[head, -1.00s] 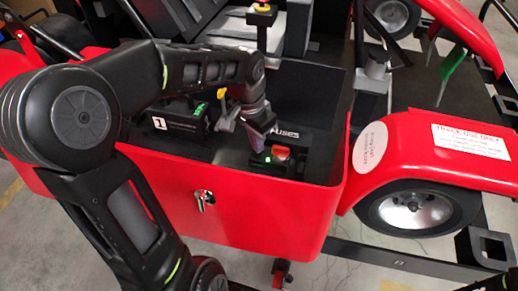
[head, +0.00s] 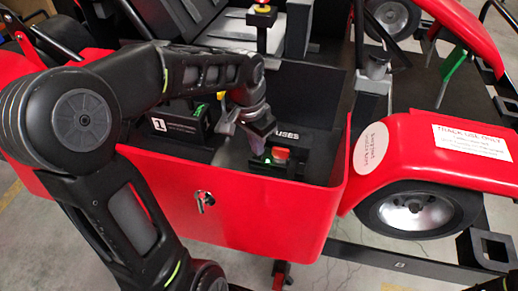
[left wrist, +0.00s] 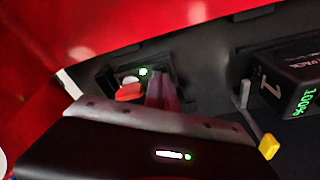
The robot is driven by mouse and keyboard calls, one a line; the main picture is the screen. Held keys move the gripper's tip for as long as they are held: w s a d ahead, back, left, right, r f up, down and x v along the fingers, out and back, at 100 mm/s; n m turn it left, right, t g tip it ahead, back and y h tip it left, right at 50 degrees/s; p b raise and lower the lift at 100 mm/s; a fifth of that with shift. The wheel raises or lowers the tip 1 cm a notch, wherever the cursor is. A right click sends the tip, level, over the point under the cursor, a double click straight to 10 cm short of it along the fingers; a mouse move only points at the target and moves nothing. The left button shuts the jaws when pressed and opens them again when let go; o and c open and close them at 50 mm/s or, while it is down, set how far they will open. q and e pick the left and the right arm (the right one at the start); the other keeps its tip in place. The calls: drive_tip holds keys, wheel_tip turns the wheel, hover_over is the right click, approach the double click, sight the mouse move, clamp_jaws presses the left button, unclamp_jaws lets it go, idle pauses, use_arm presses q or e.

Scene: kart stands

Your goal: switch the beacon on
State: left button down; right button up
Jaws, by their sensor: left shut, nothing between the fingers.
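A red switch (head: 281,154) with a small green light beside it sits on a black fuse panel in the red kart's front box. It also shows in the left wrist view (left wrist: 129,92), with the green light lit. My left gripper (head: 258,144) points down into the box, just left of the red switch. Its fingers are shut and empty, and in the left wrist view the fingertips (left wrist: 162,92) are right beside the switch. I cannot tell whether they touch it. No beacon is clearly identifiable. My right gripper is not in view.
A black battery pack (head: 178,122) marked 1 stands left of the gripper, with a yellow-tipped lever (left wrist: 268,146) near it. The box's red front wall (head: 265,205) stands close in front.

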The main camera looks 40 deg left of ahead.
use_arm(q)
wheel_tip(320, 180, up, 6)
drive_tip(key=p, duration=0.4)
drive_tip(key=shift+r+p, duration=0.25)
drive_tip(key=shift+p, duration=0.05)
drive_tip(key=shift+w, duration=0.1)
idle(0.3)
